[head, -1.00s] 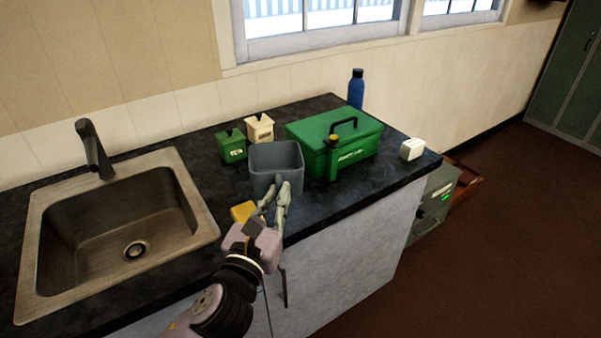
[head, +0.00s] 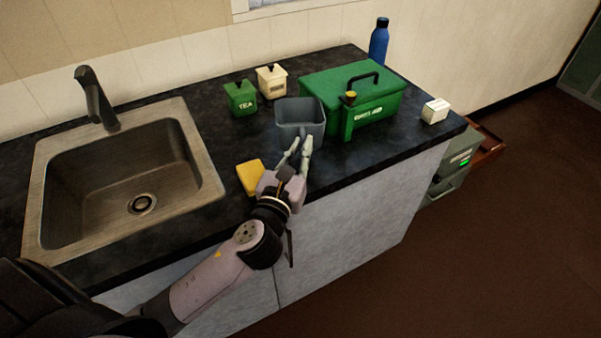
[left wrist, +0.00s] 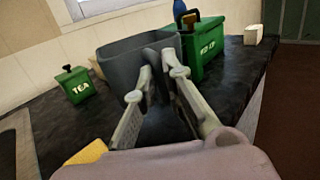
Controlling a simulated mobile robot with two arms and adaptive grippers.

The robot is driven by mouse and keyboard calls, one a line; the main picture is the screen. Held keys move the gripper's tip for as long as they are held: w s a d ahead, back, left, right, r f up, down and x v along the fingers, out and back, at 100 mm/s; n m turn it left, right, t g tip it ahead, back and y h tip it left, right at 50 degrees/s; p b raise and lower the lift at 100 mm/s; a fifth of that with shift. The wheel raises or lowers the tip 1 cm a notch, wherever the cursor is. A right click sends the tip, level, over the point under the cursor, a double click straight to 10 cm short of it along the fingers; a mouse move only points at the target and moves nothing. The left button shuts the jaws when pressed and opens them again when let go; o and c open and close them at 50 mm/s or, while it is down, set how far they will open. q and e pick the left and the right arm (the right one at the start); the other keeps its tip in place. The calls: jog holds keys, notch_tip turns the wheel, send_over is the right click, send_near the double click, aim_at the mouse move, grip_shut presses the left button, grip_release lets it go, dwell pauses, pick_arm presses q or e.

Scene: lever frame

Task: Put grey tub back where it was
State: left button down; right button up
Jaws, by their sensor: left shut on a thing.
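The grey tub (head: 300,118) is an open, square-mouthed container near the front of the dark worktop, left of the green box. In the head view it looks upright. In the left wrist view, the fingers (left wrist: 157,75) meet the near side of the tub (left wrist: 122,63). The tub's base is partly hidden, and I cannot tell whether it touches the worktop. My right gripper is not in view.
A green box (head: 375,92) with a black handle stands close right of the tub. A green tea canister (head: 240,99) and a cream canister (head: 271,81) stand behind left. A yellow sponge (head: 250,177) lies beside my gripper. The sink (head: 208,185) is left; a blue bottle (head: 379,42) stands behind.

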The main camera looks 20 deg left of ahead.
pick_arm(q)
jog(key=shift+f, duration=0.8)
notch_tip(320, 180, down, 4)
jog(key=shift+f+b, duration=0.1)
jog(key=shift+b, duration=0.85)
jog(key=c, duration=2.2)
grip_release()
jog(key=shift+f, duration=0.1)
jog(key=o, duration=0.5)
